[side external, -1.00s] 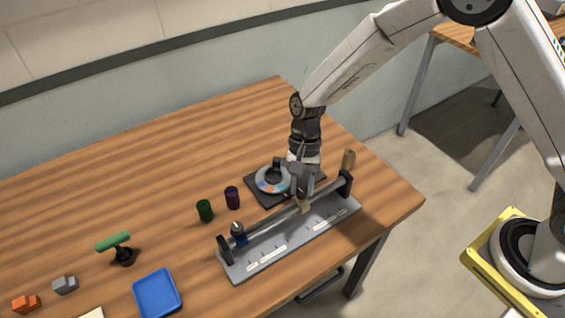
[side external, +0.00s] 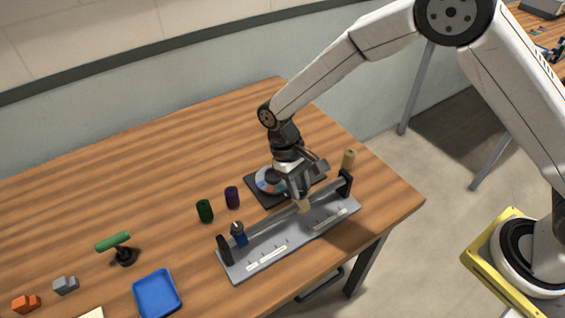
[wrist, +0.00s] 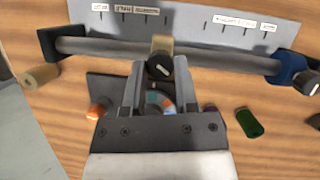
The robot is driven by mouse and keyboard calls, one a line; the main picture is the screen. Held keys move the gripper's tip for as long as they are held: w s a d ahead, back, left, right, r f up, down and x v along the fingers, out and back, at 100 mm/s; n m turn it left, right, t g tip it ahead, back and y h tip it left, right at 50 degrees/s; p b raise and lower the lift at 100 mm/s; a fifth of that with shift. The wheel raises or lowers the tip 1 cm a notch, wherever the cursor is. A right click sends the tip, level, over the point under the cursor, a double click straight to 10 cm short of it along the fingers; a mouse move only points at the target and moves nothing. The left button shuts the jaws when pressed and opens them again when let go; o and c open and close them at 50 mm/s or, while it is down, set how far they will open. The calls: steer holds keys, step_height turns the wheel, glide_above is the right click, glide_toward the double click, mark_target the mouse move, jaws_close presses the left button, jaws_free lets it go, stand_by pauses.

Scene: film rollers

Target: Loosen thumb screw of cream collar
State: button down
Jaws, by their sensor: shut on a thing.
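The cream collar (side external: 304,207) sits around the grey rod of the fixture, and it also shows in the wrist view (wrist: 161,43). Its thumb screw (wrist: 160,67) is a dark knob with a pale line, facing my wrist camera. My gripper (side external: 300,192) reaches down to the collar from behind the rod. In the wrist view its two fingertips (wrist: 160,70) stand on either side of the knob, shut on it. The fingers hide the collar partly in the side view.
The fixture's grey base (side external: 285,245) has white labels. A blue collar (side external: 240,238) is at the rod's left end and a tan roller (side external: 348,159) stands beyond its right end. Behind are a dark pad (side external: 262,194), purple roller (side external: 232,197) and green roller (side external: 205,211). A blue tray (side external: 157,293) lies left.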

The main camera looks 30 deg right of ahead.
steer(key=n+h, duration=0.1)
steer(key=n, duration=0.2)
steer(key=n+t+h, duration=0.1)
steer(key=n, duration=0.3)
steer(key=shift+s+a, duration=0.1)
steer(key=shift+a, duration=0.1)
stand_by(0.4)
steer(key=shift+c, duration=1.8)
jaws_free()
steer(key=shift+r, duration=0.1)
steer(key=v, duration=0.7)
steer(key=shift+a+r, duration=0.25)
steer(key=shift+d, duration=0.15)
